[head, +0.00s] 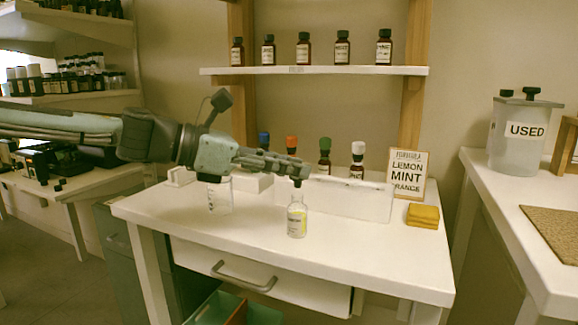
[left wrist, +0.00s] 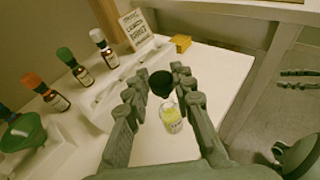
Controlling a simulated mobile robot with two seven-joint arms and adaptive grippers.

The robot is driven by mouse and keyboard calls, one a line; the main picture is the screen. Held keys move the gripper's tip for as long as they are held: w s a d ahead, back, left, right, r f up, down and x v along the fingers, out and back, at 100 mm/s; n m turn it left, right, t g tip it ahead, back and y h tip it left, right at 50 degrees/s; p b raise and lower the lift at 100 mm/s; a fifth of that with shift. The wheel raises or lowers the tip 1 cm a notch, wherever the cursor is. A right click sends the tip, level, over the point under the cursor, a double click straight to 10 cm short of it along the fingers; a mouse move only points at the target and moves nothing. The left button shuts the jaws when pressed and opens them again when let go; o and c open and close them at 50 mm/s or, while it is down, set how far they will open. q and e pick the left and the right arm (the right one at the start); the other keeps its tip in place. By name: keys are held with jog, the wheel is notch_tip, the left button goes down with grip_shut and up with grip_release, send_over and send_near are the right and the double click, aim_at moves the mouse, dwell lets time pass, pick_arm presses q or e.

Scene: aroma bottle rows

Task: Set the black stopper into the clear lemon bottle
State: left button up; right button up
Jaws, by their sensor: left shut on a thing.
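The clear lemon bottle (head: 297,220), with a pale yellow label, stands upright on the white table near its front. It also shows in the left wrist view (left wrist: 171,118), beyond the fingertips. My left gripper (head: 302,171) is shut on the black stopper (head: 297,183) and holds it right over the bottle's neck. In the left wrist view the stopper (left wrist: 161,84) sits between the fingertips. I cannot tell whether it touches the bottle's mouth. My right gripper (left wrist: 296,80) shows at the right edge of the left wrist view, fingers apart and empty.
Bottles with blue, orange, green and white tops stand in a row behind a white rack (head: 345,200). A clear jar (head: 220,198) stands left. The table front is clear.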

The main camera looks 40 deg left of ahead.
pick_arm(q)
jog(key=shift+b, duration=0.3)
dwell(0.6)
jog(key=shift+f+b, duration=1.45)
jog(key=shift+b, duration=0.1)
jog(key=o, duration=1.1)
jog(key=v, duration=1.2)
